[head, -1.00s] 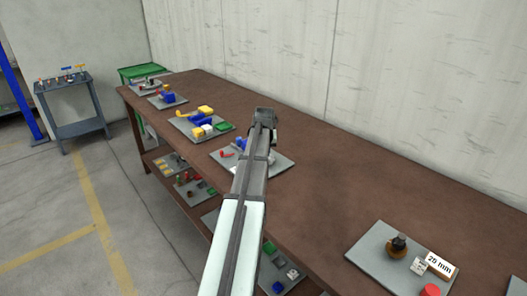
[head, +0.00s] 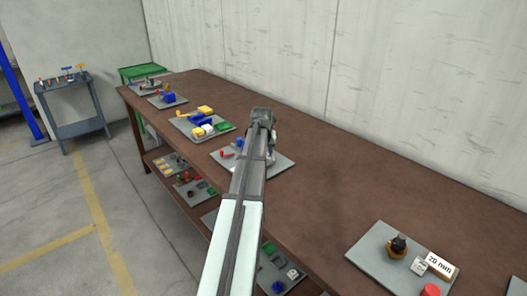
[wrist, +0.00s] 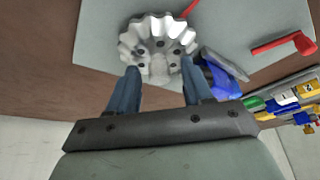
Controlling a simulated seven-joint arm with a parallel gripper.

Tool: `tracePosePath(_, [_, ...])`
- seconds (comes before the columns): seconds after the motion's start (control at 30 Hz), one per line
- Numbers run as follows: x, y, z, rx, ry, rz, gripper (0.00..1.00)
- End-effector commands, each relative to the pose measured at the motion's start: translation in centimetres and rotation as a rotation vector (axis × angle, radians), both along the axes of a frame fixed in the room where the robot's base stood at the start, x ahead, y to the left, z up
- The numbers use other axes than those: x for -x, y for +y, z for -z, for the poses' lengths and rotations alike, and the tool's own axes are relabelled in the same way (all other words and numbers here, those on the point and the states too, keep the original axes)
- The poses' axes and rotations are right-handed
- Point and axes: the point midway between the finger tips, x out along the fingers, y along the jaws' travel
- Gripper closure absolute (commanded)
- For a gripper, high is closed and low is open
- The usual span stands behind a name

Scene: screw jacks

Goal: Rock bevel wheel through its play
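The bevel wheel (wrist: 158,32), silver-grey with a scalloped toothed rim and several dark holes in its face, shows at the top of the wrist view above a grey plate (wrist: 97,28). My gripper (wrist: 159,70) has its two blue-grey fingers spread apart, with their tips at the wheel's near lower edge, left and right of its middle. I cannot tell whether the tips touch the wheel. In the head view my arm hides most of the wheel and its plate (head: 283,161).
A red crank handle (wrist: 285,45) and a blue part (wrist: 225,82) lie right of the wheel in the wrist view. Other plates with yellow and blue parts (head: 197,118) stand farther along the brown bench (head: 330,185). A plate with a 25 mm block (head: 440,266) is at right.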

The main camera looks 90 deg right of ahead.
Motion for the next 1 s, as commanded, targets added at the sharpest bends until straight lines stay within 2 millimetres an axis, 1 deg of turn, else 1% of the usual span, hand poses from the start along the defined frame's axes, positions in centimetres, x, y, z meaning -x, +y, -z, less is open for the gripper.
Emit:
tracePosePath(0.23, [0.0,0.1,-0.2,0.001,0.000,0.000,0.50])
tracePosePath(0.37, [0.0,0.5,-1.1,0.001,0.000,0.000,0.50])
tracePosePath(0.57, [0.0,1.7,-3.9,0.002,0.000,0.000,0.50])
tracePosePath(0.9, [0.0,3.8,-9.3,0.003,0.000,0.000,0.50])
tracePosePath(1.0, [0.0,4.4,-10.5,0.001,0.000,0.000,0.50])
